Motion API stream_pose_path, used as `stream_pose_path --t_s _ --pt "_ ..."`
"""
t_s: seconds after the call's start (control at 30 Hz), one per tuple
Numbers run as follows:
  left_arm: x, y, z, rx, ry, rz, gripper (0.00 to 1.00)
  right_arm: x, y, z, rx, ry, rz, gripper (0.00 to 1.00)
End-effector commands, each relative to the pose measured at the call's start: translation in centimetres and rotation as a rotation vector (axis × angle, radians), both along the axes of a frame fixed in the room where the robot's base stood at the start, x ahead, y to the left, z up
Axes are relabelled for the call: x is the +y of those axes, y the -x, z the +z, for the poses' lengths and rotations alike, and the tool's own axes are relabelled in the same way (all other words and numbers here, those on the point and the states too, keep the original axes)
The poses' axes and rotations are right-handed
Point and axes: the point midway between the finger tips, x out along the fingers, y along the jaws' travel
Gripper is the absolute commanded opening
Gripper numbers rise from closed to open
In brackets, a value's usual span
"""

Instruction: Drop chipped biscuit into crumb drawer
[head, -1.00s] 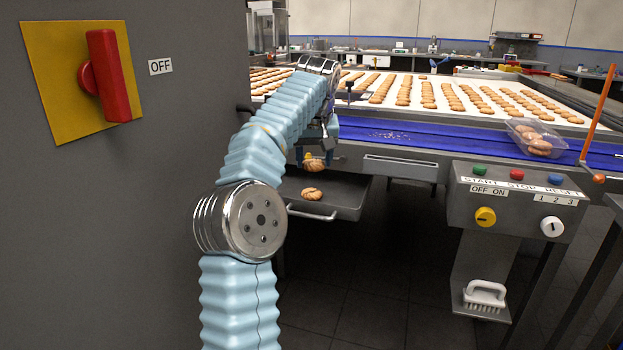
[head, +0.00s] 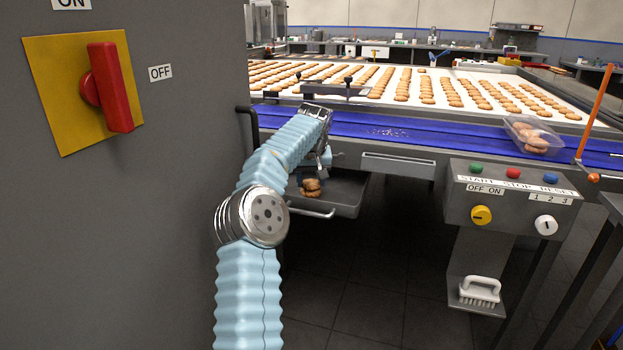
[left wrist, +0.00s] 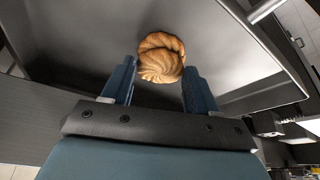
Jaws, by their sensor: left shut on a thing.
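My left gripper (head: 311,177) is low over the open crumb drawer (head: 347,193), shut on a golden-brown biscuit (head: 311,185). In the left wrist view the biscuit (left wrist: 160,60) is at the fingertips, with the grey drawer floor (left wrist: 95,35) behind it. I cannot tell whether the two touch, and no chip can be made out. My right gripper is not in view.
The drawer's bar handle (head: 312,213) sticks out in front. A blue conveyor edge (head: 390,130) runs above, with rows of biscuits on a white belt (head: 420,78) beyond. A grey cabinet (head: 130,220) stands left, a control box (head: 515,200) right.

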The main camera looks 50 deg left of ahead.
Motion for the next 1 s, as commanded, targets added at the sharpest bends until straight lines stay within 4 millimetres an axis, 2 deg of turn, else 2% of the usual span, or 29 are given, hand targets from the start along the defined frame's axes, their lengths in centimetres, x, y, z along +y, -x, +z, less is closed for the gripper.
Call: stream_pose_path --t_s 0.33,0.37,0.5,0.77,0.9,1.0 --pt "0.0 0.0 -0.7 0.0 0.0 0.0 0.48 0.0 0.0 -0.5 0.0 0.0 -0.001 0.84" --pt "0.0 0.0 -0.5 0.0 0.0 0.0 0.64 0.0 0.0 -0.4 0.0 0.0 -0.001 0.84" --pt "0.0 0.0 -0.5 0.0 0.0 0.0 0.84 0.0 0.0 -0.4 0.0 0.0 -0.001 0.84" --pt "0.0 0.0 -0.4 0.0 0.0 0.0 0.84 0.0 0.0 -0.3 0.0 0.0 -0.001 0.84" --pt "-0.2 0.1 0.6 -0.001 -0.001 0.0 0.84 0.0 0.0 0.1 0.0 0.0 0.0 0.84" --pt "-0.8 0.5 2.4 -0.003 -0.002 0.0 0.84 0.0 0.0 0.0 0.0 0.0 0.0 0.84"
